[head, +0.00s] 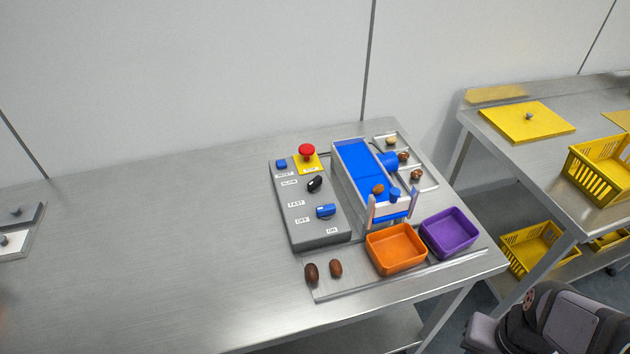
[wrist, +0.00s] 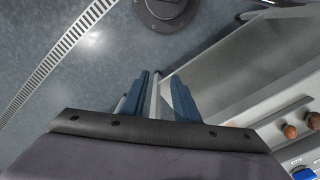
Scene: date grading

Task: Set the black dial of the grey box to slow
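The grey box (head: 320,235) stands on the steel table in the head view. Its black dial (head: 314,184) sits in the upper half of the box, between a SLOW label (head: 290,183) at its left and a FAST label (head: 296,203) lower left. The dial's grip lies slanted; which label it is set to is too small to tell. My gripper (wrist: 161,92) shows two blue fingers apart with nothing between them in the wrist view. It is over the floor beside a table, far from the dial. The dial is not in the wrist view.
On the box are a red stop button (head: 307,151) and a blue switch (head: 326,211). A blue conveyor (head: 362,165) stands close at its right. An orange bin (head: 397,262), a purple bin (head: 449,246) and two dates (head: 335,268) are in front.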

